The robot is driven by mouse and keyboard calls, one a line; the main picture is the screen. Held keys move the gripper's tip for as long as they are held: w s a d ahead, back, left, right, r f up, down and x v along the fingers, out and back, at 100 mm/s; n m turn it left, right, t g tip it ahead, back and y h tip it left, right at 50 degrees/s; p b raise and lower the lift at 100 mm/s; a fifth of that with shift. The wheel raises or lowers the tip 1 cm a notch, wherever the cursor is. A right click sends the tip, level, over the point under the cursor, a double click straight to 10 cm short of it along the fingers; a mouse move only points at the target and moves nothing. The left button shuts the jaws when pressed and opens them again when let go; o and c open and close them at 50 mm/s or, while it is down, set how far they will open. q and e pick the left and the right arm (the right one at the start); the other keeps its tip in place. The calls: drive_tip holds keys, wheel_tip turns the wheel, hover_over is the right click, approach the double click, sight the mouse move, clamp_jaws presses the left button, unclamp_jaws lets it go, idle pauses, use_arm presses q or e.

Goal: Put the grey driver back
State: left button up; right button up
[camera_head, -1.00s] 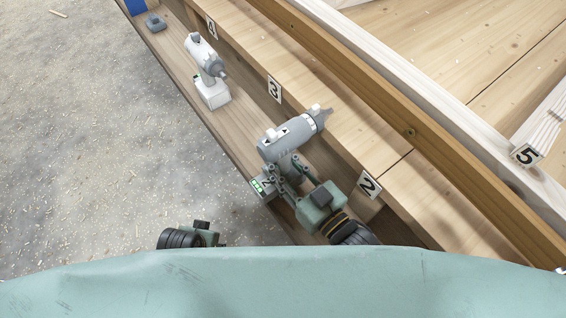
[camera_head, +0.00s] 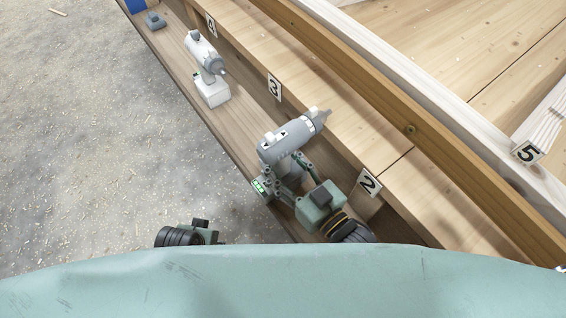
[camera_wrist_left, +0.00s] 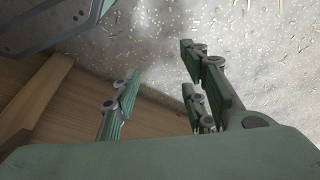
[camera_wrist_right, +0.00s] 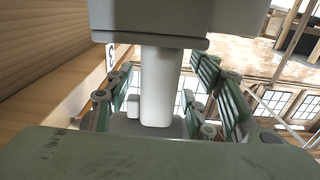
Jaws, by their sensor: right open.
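The grey driver (camera_head: 292,138) stands upright on the low wooden shelf, between the number 3 and number 2 signs, its nose pointing up and right. Green lights show on its base. My right gripper (camera_head: 288,176) is around its handle with the fingers open, one on each side. The right wrist view shows the pale handle (camera_wrist_right: 160,85) between the spread fingers, with space at both sides. My left gripper (camera_wrist_left: 158,78) is open and empty above the floor and shelf edge. In the head view only its wrist part (camera_head: 190,235) shows, low at the left.
A white-and-grey driver (camera_head: 206,65) stands farther along the shelf (camera_head: 165,85), with a small grey item (camera_head: 154,21) beyond it. Number 3 sign (camera_head: 275,87) and number 2 sign (camera_head: 369,184) mark the shelf's wooden back edge.

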drive_tip(key=shift+s+d+r, duration=0.4)
drive_tip(key=shift+s+r, duration=0.05)
drive_tip(key=shift+s, duration=0.1)
use_arm(q)
drive_tip(key=f, duration=0.1)
drive_tip(key=f+p, duration=0.1)
drive_tip(key=f, duration=0.2)
drive_tip(key=shift+s+a+f, duration=0.1)
drive_tip(key=shift+s+f, duration=0.3)
use_arm(e)
drive_tip(key=v, duration=1)
drive_tip(key=shift+s+d, duration=0.2)
drive_tip(key=shift+s, duration=0.05)
